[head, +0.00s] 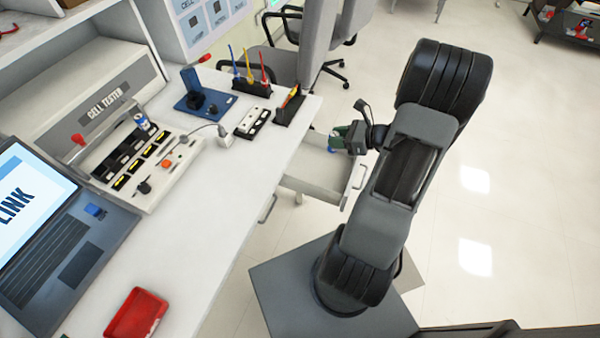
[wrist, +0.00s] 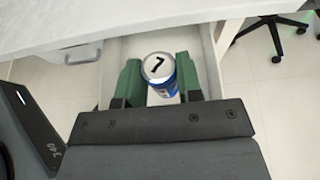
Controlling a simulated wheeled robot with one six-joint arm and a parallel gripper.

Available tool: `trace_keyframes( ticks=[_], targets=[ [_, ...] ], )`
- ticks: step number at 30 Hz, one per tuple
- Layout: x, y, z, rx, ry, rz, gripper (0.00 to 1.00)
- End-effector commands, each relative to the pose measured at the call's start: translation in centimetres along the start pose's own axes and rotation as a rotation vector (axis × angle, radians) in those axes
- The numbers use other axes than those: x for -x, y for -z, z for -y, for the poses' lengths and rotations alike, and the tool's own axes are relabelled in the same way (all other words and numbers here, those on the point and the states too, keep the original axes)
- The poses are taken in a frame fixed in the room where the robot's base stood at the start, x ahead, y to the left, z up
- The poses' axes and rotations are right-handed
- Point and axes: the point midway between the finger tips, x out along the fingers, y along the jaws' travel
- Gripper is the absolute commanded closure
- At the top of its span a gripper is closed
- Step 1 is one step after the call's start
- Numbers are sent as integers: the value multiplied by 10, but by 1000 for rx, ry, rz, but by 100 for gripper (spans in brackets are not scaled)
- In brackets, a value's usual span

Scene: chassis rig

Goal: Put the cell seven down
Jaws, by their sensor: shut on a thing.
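In the wrist view, cell seven (wrist: 160,68) is a blue cylinder with a light top marked with a black 7. My gripper (wrist: 161,80) has green fingers, one on each side of the cell, and is shut on it. The cell stands roughly upright over the open drawer (wrist: 118,52); I cannot tell whether it touches the drawer floor. In the head view, my gripper (head: 343,136) is at the open drawer (head: 318,172), beside the white bench's edge. The arm hides part of it, and only a little blue shows there.
The cell tester (head: 140,150) stands on the bench with a cell in it at the back. A blue stand (head: 200,98), a screwdriver holder (head: 252,86), a laptop (head: 62,225) and a red tray (head: 137,314) share the bench. Office chairs (head: 300,50) stand behind it.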

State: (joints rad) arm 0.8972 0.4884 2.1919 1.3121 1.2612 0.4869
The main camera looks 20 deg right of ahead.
Motion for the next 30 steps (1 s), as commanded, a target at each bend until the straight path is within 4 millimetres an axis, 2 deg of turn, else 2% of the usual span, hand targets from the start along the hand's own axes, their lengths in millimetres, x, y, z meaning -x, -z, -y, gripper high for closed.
trace_keyframes(
  ticks=[1,4,7,18,21,30],
  targets=[
    [6,17,-2,3,-11,1,93],
    [16,30,-6,16,-38,1,93],
    [12,38,-10,22,-53,0,93],
    [-66,47,-16,24,-60,-1,93],
    [-82,48,-16,26,-59,-1,94],
    [-100,49,-16,25,-55,-1,94]
  ],
)
